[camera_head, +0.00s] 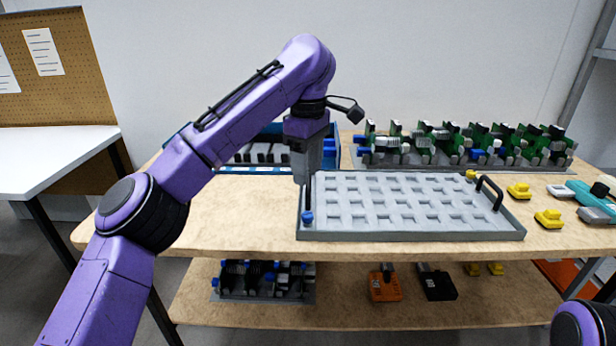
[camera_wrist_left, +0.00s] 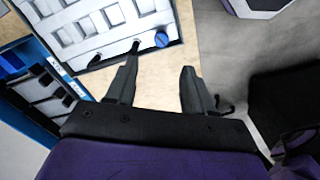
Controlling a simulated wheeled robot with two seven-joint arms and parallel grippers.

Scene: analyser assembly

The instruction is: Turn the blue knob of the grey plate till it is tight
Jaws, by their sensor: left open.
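The grey plate (camera_head: 420,236) is a shallow tray with a grid of pockets, lying on the wooden table. It also shows at the top of the left wrist view (camera_wrist_left: 92,66). The blue knob (camera_head: 307,217) stands at its front left corner. In the left wrist view the knob (camera_wrist_left: 161,40) lies just past the fingertips, in line with the gap between them. My left gripper (camera_head: 306,203) points down above this corner, open and empty; its two separate fingers show in the left wrist view (camera_wrist_left: 160,60). I cannot tell whether a finger touches the knob. My right gripper is out of view.
A black handle (camera_head: 490,192) stands at the plate's right end, with a yellow knob (camera_head: 471,175) at the back. A blue crate (camera_head: 338,150) and a rack of green boards (camera_head: 465,163) stand behind. Yellow parts (camera_head: 549,219) and a teal tool (camera_head: 590,199) lie right. Bare table lies left.

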